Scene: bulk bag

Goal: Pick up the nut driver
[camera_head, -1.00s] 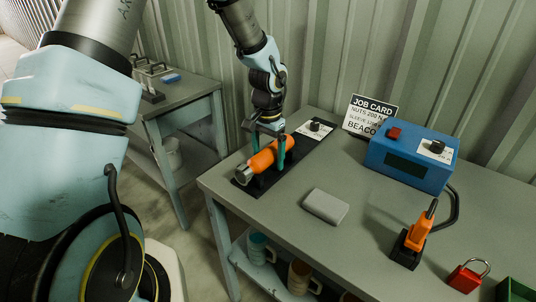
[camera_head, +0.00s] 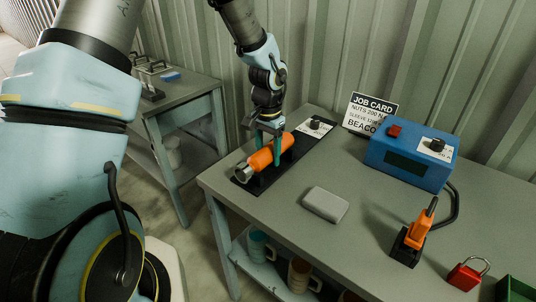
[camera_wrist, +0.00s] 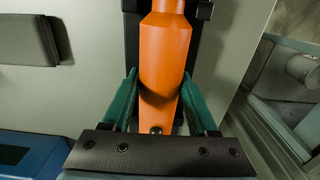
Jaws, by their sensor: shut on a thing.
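The nut driver (camera_head: 264,158) has an orange body and a grey metal end that points to the lower left. It lies along a black cradle (camera_head: 245,185) on the workbench. My gripper (camera_head: 268,149) comes down from above with its green fingers on either side of the orange body. In the wrist view my gripper (camera_wrist: 160,100) is shut on the nut driver (camera_wrist: 165,50), one finger on each side. The cradle shows dark behind the tool there. I cannot tell whether the tool still touches its cradle.
A grey block (camera_head: 325,204) lies right of the cradle. A blue box (camera_head: 411,157), a job card (camera_head: 370,114), an orange tool on a black stand (camera_head: 416,236) and a red padlock (camera_head: 467,276) are on the workbench (camera_head: 370,220). Mugs stand on the shelf below.

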